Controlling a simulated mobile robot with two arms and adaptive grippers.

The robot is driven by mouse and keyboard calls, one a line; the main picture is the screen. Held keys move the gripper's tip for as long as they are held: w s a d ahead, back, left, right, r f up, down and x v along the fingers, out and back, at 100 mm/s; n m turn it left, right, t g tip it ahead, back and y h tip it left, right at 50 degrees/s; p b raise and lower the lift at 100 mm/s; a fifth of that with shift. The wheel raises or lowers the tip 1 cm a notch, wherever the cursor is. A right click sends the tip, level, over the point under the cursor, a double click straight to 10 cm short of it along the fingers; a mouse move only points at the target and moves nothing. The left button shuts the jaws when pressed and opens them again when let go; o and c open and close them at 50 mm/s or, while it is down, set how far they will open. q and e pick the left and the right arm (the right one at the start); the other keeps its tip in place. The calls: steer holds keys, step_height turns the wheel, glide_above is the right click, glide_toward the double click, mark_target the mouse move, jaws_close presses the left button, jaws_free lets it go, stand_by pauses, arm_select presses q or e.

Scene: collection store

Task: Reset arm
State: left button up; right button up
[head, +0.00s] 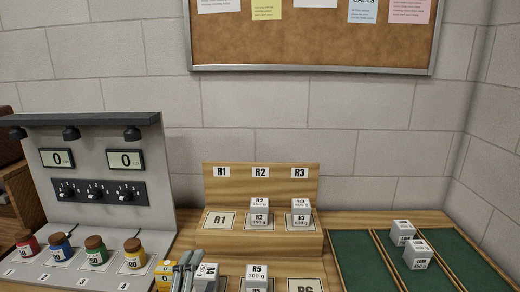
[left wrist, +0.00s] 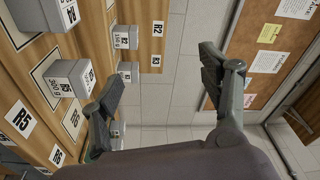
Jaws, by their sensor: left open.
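My left gripper (head: 183,272) shows at the bottom of the head view, in front of the wooden stand and near the white R4 block (head: 206,276). In the left wrist view its two fingers (left wrist: 160,88) stand wide apart. Only wall shows between them, and nothing is held. The finger on the left of that view overlaps the shelf side, and the other overlaps the notice board. My right gripper is in neither view.
A wooden stand (head: 260,241) bears white R2 and R3 blocks; its R1 place (head: 219,221) is empty. An R5 block (head: 256,277) stands in front. A grey panel (head: 95,190) with several jars is left. Green trays (head: 362,262) hold white boxes at right.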

arm_select(q)
steer(key=s+a+f+n+g+y, duration=0.25)
steer(key=s+f+n+g, duration=0.2)
steer(key=f, duration=0.35)
steer(key=s+a+f+n+g+y, duration=0.1)
steer(key=s+a+f+n+g, duration=0.3)
steer(key=f, duration=0.4)
steer(key=s+a+f+n+g, duration=0.1)
steer(key=s+f+n+g, duration=0.25)
steer(key=s, duration=0.45)
steer(key=s+a+f+n+g, duration=0.1)
steer(key=s+f+n+g, duration=0.15)
steer(key=s+f, duration=0.45)
steer(key=s+f+g, duration=0.1)
steer(key=s+f, duration=0.1)
steer(key=f, duration=1.1)
steer(key=s+f+g, duration=0.1)
steer(key=s+f, duration=0.1)
steer(key=f, duration=1)
steer(key=s+a+f, duration=0.2)
steer(key=s+f, duration=1.3)
steer(key=s, duration=0.1)
steer(key=shift+s+a+g, duration=0.25)
steer(key=shift+a+g, duration=0.15)
steer(key=shift+g, duration=0.05)
steer(key=shift+f+m+h, duration=0.1)
steer(key=shift+m+h, duration=0.15)
